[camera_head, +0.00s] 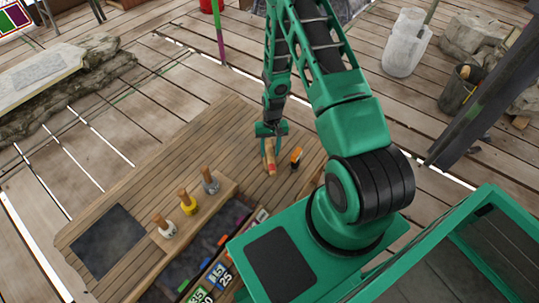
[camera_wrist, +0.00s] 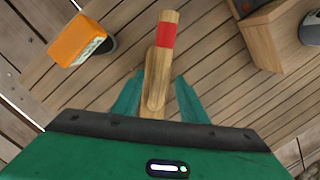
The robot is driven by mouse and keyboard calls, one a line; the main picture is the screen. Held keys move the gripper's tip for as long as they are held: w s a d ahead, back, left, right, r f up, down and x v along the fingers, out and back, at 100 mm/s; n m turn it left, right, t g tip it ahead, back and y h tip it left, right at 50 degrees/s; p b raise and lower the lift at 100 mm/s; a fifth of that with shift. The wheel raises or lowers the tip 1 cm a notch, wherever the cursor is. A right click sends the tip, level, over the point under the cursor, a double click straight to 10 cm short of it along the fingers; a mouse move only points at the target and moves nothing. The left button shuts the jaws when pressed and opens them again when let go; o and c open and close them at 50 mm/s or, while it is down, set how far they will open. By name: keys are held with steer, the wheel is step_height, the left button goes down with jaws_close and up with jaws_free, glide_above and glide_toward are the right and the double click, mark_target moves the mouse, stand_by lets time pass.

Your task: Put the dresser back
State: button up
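The dresser is a pale wooden tool with a red band near one end. In the head view the dresser (camera_head: 270,158) is below my gripper (camera_head: 271,132), over the far part of the wooden bench top (camera_head: 235,125). In the wrist view the dresser (camera_wrist: 156,85) runs between the two green fingers of my gripper (camera_wrist: 160,78), its red-banded end pointing away. The fingers lie close along both sides and look shut on it. I cannot tell whether it touches the bench.
An orange-and-black object (camera_head: 296,157) stands close right of the dresser. A raised wooden rack (camera_head: 190,212) holds several wooden-handled tools. A dark square panel (camera_head: 107,242) lies at the bench's left. Coloured number tiles (camera_head: 215,277) lie near my base.

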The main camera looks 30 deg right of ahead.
step_height(320, 180, up, 9)
steer(key=d, duration=0.1)
steer(key=shift+w, duration=0.45)
steer(key=s+d+r+h, duration=0.1)
steer(key=s+d+r, duration=0.15)
steer(key=r, duration=0.65)
steer(key=s+d+r, duration=0.1)
steer(key=s+r, duration=0.3)
steer(key=r, duration=0.4)
steer(key=s+d+r+h, duration=0.1)
steer(key=s+d+r, duration=0.15)
steer(key=r, duration=0.65)
steer(key=s+a+r+m, duration=0.1)
steer(key=s+r, duration=0.5)
steer(key=s, duration=0.4)
steer(key=s+a+r+m+t+y, duration=0.1)
steer(key=s+a+r, duration=0.1)
steer(key=s+r, duration=0.4)
steer(key=s, duration=0.4)
steer(key=shift+r, duration=0.3)
steer(key=shift+w+f, duration=0.25)
steer(key=shift+w, duration=0.4)
